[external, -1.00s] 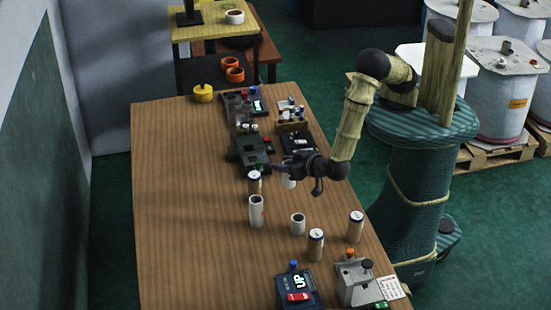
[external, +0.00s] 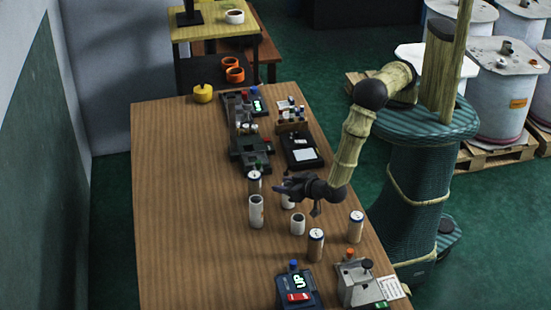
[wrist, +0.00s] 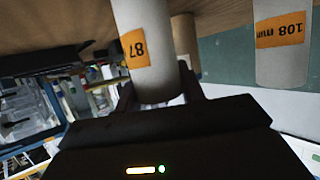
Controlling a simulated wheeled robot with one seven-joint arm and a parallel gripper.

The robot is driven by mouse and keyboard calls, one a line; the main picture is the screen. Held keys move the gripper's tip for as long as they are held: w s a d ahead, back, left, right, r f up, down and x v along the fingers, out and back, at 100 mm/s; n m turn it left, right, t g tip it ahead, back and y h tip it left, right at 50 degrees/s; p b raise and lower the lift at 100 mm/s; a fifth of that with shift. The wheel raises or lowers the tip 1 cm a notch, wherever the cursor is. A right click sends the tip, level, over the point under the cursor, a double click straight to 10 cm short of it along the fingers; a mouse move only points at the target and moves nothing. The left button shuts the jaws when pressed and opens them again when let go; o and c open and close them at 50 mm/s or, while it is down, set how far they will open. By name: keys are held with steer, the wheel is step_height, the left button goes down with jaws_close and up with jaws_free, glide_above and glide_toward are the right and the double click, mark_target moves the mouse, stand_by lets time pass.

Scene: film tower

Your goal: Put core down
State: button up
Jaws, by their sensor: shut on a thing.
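My gripper (external: 284,190) is shut on a white core with an orange label reading 87 (wrist: 140,50). The held core shows in the external view (external: 288,202), partly hidden by the gripper. I cannot tell whether its lower end touches the table. In the wrist view the core stands between my two fingers (wrist: 158,92). A white core labelled 108 mm (wrist: 282,60) stands apart on the right of the wrist view. In the external view a taller white core (external: 256,213) stands left of my gripper, and a shorter one (external: 298,225) stands just in front of it.
Capped rolls stand on the wooden table (external: 185,220): one (external: 255,183) close left of my gripper, two others (external: 316,246) (external: 356,228) nearer the front. Devices (external: 297,288) (external: 358,283) sit at the front edge; dark equipment (external: 250,153) sits behind. The table's left side is clear.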

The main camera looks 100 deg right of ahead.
steer(key=shift+f, duration=0.15)
steer(key=o, duration=1)
steer(key=b+v, duration=0.1)
steer(key=v, duration=0.6)
steer(key=shift+s+a+r, duration=0.15)
steer(key=shift+s+r, duration=0.05)
steer(key=shift+r, duration=0.05)
steer(key=shift+w, duration=0.1)
